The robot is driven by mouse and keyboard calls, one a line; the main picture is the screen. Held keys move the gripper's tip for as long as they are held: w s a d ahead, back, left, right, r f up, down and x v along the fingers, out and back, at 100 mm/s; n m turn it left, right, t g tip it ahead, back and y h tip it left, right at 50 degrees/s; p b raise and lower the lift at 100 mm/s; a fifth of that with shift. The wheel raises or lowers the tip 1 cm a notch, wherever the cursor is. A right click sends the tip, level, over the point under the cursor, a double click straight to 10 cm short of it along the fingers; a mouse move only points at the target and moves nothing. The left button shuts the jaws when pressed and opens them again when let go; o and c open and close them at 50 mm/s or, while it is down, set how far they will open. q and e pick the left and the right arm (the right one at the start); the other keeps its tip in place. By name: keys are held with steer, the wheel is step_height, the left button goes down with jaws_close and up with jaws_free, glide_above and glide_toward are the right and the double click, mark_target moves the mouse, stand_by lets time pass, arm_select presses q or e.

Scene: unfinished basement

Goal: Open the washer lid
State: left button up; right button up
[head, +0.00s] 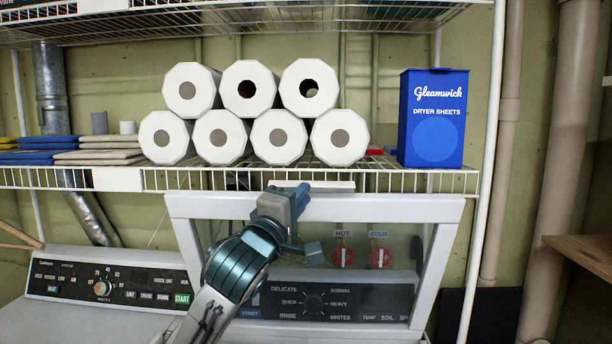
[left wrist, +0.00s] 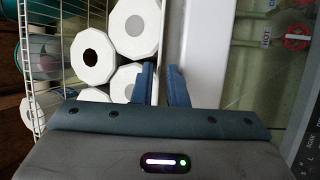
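The washer lid (head: 418,208) is a white frame around a see-through pane. In the head view it stands raised in front of the washer's control panel (head: 345,297), which shows through the pane. My left gripper (head: 301,199) is at the lid's top edge, left of its middle, and hides part of the frame. In the left wrist view its two blue fingers (left wrist: 161,86) stand a little apart beside the white lid frame (left wrist: 202,60). I see nothing clearly held between them; whether they touch the lid is unclear. My right gripper is not in view.
A wire shelf (head: 400,181) runs just above the lid, holding several paper rolls (head: 279,137), a blue dryer sheets box (head: 436,120) and folded cloths (head: 100,157). A dryer (head: 60,305) stands at left. Red hot and cold taps (head: 343,257) are behind the pane.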

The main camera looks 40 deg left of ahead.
arm_select(q)
steer(key=x, duration=0.2)
steer(key=shift+w+p, duration=0.25)
steer(key=shift+p, duration=0.1)
jaws_close()
stand_by(1.3)
